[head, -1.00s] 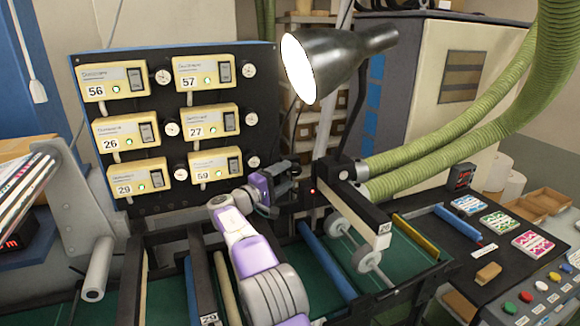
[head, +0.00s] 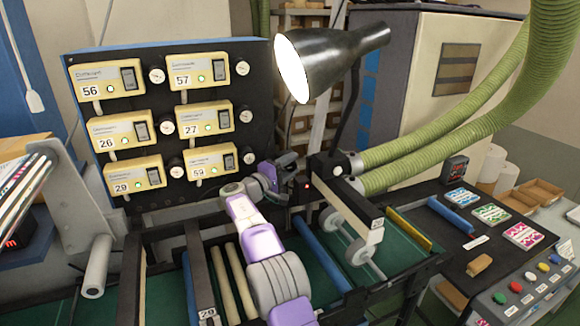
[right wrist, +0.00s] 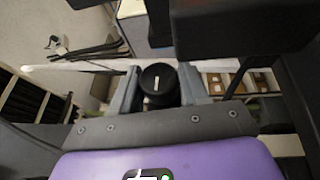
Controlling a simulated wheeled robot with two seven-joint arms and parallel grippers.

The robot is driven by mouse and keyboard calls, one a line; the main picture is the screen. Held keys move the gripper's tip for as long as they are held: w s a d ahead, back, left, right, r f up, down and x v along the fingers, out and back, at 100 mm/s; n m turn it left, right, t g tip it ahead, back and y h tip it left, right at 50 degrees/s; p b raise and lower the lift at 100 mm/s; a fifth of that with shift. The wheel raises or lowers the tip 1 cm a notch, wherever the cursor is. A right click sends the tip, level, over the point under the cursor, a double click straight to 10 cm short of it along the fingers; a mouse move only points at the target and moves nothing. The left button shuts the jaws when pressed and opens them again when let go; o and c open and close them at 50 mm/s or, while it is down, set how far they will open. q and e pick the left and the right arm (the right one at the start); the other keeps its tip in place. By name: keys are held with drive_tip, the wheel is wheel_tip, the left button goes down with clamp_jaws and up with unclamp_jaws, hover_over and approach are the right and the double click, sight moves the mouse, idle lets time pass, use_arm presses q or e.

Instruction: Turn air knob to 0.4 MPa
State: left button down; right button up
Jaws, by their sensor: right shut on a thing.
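A black round knob (right wrist: 158,84) with a white mark shows in the right wrist view, between the two grey fingers of my right gripper (right wrist: 159,90). The gripper is shut on it, and the white mark stands nearly upright in that picture. In the head view my right gripper (head: 288,168) is just right of the dark panel's lower right corner, behind the lamp's foot. The knob cannot be made out there. No readable pressure scale shows, so the set value cannot be told. My left gripper is not in view.
The dark panel (head: 212,142) carries several yellow numbered boxes with small round dials beside them. Rollers (head: 320,255) lie below. A button box (head: 525,290) is at right.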

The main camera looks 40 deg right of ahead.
drive_tip(key=shift+r+m+y+p, duration=0.3)
drive_tip(key=shift+y+p, duration=0.3)
drive_tip(key=shift+p, duration=0.25)
drive_tip(key=shift+y, duration=0.4)
drive_tip(key=shift+f+m+y, duration=0.2)
drive_tip(key=shift+m+y, duration=0.5)
drive_tip(key=shift+y, duration=0.9)
drive_tip(key=o, duration=0.9)
drive_tip(key=shift+o, duration=0.2)
drive_tip(key=shift+a, duration=0.1)
